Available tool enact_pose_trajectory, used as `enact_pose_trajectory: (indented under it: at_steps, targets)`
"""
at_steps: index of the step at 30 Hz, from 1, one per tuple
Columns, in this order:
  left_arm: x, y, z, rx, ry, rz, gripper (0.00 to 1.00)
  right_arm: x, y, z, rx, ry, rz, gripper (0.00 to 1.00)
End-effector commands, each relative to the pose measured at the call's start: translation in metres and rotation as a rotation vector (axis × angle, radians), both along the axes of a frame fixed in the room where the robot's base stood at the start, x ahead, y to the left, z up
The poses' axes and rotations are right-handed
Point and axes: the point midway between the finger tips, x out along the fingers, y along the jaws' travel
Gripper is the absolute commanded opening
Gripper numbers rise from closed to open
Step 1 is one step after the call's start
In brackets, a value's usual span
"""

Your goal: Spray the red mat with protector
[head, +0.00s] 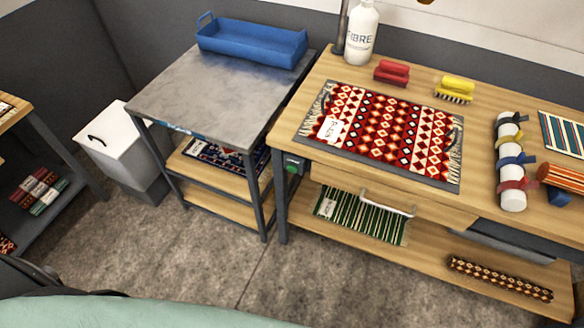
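The red mat (368,130), patterned with red, white and orange diamonds and fringed at both ends, lies flat on a dark grey pad on the wooden workbench (285,138). A white tag is on its left part. A white bottle (361,38) with lettering reading "IBRE" stands upright at the back of the bench, behind the mat; its top is cut off by the frame. Neither of my grippers is in view.
A red brush (391,72) and a yellow brush (456,88) lie behind the mat. A white roll (511,165) with coloured straps lies to its right. A grey-topped table (215,95) with a blue tray (250,45) stands left. Open floor (215,262) lies in front.

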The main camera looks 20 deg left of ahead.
Motion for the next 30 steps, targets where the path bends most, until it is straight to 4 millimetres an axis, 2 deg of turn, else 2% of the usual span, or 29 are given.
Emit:
enact_pose_trajectory:
  at_steps: [10, 19, 30]
  targets:
    - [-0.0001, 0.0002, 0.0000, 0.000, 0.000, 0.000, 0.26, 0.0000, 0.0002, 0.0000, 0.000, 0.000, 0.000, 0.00]
    - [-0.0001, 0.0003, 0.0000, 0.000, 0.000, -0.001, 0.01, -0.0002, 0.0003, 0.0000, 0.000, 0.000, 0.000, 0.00]
    - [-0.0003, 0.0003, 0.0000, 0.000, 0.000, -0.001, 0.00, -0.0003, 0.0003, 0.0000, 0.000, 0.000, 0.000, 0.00]
